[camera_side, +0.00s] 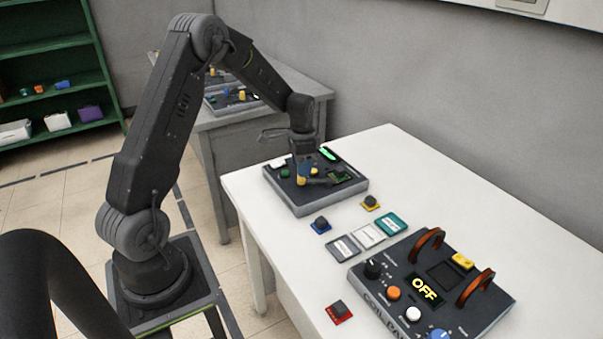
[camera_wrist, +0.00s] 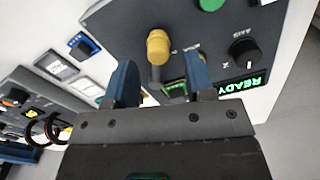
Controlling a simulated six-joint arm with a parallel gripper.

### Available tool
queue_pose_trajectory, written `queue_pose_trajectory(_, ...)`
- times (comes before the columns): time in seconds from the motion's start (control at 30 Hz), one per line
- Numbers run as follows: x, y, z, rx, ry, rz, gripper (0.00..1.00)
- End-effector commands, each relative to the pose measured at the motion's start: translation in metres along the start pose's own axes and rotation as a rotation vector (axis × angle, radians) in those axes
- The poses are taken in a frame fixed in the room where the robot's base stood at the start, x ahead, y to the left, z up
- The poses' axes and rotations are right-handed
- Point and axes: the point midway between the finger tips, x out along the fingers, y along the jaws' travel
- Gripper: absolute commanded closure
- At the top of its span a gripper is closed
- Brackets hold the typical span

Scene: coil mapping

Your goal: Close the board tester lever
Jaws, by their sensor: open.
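The board tester (camera_side: 290,200) is a dark grey box on the white table; its panel (camera_wrist: 120,25) fills the top of the wrist view. Its lever has a yellow knob (camera_wrist: 158,46) on a grey stem. My gripper (camera_wrist: 162,75) is open, with one blue finger on each side of the lever below the knob in the picture. I cannot tell whether either finger touches it. In the side view my gripper (camera_side: 305,167) points down over the tester and partly hides the lever. A lit green READY display (camera_wrist: 244,84) shows near a black knob (camera_wrist: 243,52).
A coil panel (camera_side: 375,290) with an OFF display, knobs and two copper-coloured arches stands at the front right. Flat cards (camera_side: 367,235) and small coloured blocks with black tops, such as a red one (camera_side: 339,312), lie between. The table's right back is clear.

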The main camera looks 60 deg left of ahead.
Motion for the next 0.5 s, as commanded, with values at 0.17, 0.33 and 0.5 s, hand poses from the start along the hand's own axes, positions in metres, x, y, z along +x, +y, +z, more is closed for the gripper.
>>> queue_pose_trajectory(0.17,-0.044,-0.001,-0.001,-0.001,0.005,-0.005,0.51)
queue_pose_trajectory(0.33,-0.076,-0.001,0.0,-0.001,0.004,-0.004,0.51)
queue_pose_trajectory(0.5,-0.095,-0.001,0.0,-0.001,0.002,-0.002,0.51)
